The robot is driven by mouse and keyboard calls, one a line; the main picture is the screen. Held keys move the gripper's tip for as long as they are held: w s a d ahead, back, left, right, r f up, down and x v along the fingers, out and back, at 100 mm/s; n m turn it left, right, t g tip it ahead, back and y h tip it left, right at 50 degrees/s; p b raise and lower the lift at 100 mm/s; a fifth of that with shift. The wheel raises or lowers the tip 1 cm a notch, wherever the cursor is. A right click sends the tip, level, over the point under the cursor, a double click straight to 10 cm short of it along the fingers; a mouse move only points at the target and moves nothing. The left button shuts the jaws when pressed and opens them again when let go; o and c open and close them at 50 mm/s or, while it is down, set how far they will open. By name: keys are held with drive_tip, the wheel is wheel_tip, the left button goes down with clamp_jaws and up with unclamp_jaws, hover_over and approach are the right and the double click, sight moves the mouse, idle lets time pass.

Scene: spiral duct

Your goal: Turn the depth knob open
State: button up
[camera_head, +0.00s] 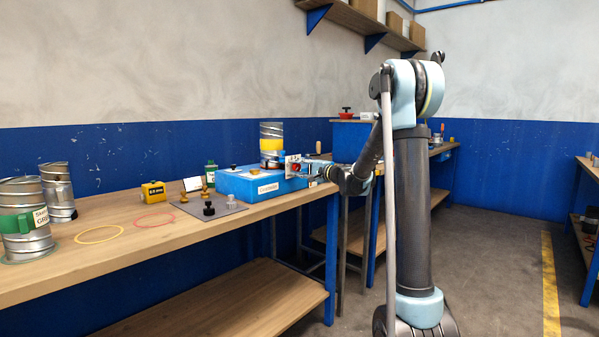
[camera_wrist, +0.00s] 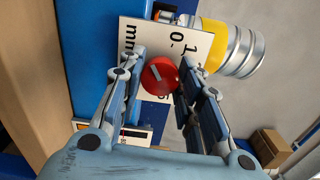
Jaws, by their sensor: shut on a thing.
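The depth knob (camera_wrist: 158,75) is a red round knob with a pale pointer line, in front of a white dial plate (camera_wrist: 133,30) marked with numbers and "mm". My gripper (camera_wrist: 160,78) has its two fingers on either side of the knob and is shut on it. In the head view the knob (camera_head: 296,168) is a small red spot on the right end of the blue box (camera_head: 250,187), and my gripper (camera_head: 308,168) reaches it from the right. The pointer slants in the wrist picture. Part of the dial's scale is hidden behind the fingers and knob.
A metal duct with a yellow band (camera_head: 271,145) stands on the blue box.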

drive_tip(key=n, duration=0.3)
drive_tip(key=shift+s+f+n, duration=0.15)
drive_tip(key=shift+n, duration=0.25)
drive_tip(key=n, duration=0.3)
drive_tip(key=shift+n, duration=0.3)
drive_tip(key=n, duration=0.6)
drive_tip(key=shift+d, duration=0.1)
drive_tip(key=shift+n, duration=0.3)
drive_tip(key=o, duration=1.1)
drive_tip(key=v, duration=1.1)
drive_tip(key=shift+s+d, duration=0.15)
drive_tip(key=shift+d, duration=0.2)
